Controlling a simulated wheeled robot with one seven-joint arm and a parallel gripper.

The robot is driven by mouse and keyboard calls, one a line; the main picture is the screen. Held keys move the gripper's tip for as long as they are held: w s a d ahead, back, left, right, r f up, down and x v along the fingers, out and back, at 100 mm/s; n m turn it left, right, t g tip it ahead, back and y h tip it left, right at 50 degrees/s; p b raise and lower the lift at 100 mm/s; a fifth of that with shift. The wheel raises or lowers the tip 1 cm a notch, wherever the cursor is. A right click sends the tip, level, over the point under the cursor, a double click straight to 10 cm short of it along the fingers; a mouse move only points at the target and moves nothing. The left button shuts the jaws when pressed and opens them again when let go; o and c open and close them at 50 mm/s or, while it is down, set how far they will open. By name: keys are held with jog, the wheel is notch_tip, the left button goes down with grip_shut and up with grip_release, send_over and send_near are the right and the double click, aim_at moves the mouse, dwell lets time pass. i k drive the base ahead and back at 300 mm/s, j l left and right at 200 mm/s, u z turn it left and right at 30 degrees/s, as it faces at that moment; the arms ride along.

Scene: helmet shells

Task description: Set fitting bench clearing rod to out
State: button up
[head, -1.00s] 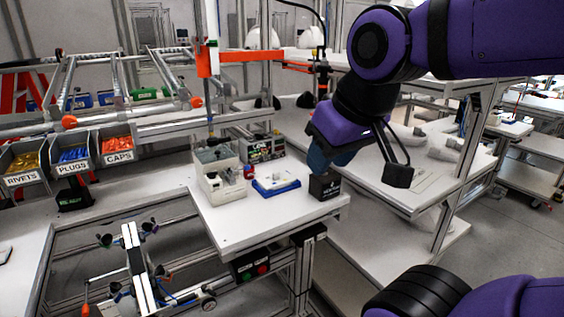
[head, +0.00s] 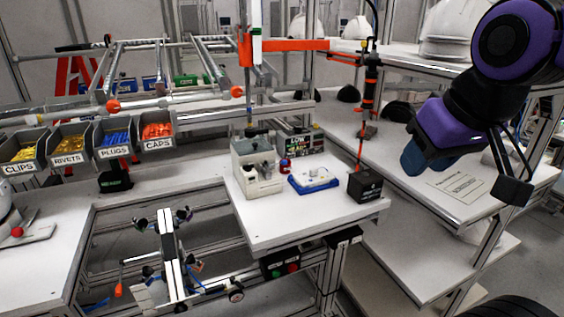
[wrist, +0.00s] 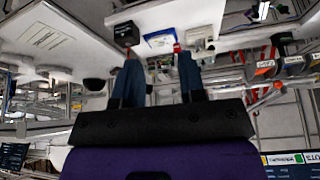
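I cannot tell for sure which part is the clearing rod. A thin rod with an orange end (head: 118,290) sticks out at the left of the low clamp frame beneath the bench. The white fitting bench (head: 290,222) carries a grey-white fixture (head: 255,165), a blue tray with a white part (head: 313,180) and a black box (head: 365,186). My gripper (head: 412,160) hangs right of the black box, apart from it. In the wrist view its two blue fingers (wrist: 160,82) stand apart with nothing between them.
Labelled bins (head: 68,146) of clips, rivets, plugs and caps line the left. An orange arm with a hanging tool (head: 370,85) stands behind the bench. White shelves (head: 440,190) with helmet shells (head: 450,30) are at the right. A control box with green and red buttons (head: 283,265) hangs below.

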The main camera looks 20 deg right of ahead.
aim_at(284, 162)
jog(key=i+j+z, duration=0.35)
jog(key=i+j, duration=0.35)
